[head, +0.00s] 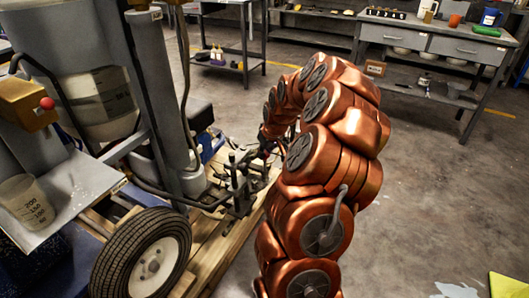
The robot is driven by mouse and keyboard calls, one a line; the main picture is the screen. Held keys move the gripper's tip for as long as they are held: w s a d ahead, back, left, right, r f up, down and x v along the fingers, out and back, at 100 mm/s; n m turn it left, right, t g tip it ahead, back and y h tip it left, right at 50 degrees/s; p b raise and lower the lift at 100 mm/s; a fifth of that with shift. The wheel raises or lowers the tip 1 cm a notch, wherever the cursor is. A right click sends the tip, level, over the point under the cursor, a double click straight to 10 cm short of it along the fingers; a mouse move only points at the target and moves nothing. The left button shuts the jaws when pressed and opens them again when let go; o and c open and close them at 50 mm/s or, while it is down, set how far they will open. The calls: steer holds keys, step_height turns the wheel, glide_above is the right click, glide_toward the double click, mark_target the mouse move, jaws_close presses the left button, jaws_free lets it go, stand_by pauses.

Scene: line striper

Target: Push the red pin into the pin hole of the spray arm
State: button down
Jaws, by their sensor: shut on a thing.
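My copper-coloured arm arches over from the right, and its end comes down beside the line striper. My gripper (267,149) is small, dark and partly hidden by the arm. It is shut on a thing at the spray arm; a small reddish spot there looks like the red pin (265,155). The spray arm (240,180) is a cluster of dark metal rods and brackets low at the side of the machine, above the wooden pallet. The pin hole cannot be made out, and I cannot tell whether the pin's tip is in it.
The line striper's grey frame (165,105) and black wheel (142,258) fill the left. A measuring cup (27,203) stands on its shelf. The wooden pallet (222,243) lies beneath. A workbench (440,45) stands at the back right. Open concrete floor lies right of my arm.

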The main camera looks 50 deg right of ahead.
mark_target(265, 158)
steer(key=shift+f+b, duration=0.9)
steer(key=shift+f, duration=1.2)
stand_by(0.6)
steer(key=c, duration=0.7)
jaws_free()
steer(key=shift+c, duration=0.2)
steer(key=shift+r, duration=0.15)
steer(key=shift+v, duration=3.35)
steer(key=shift+s, duration=0.1)
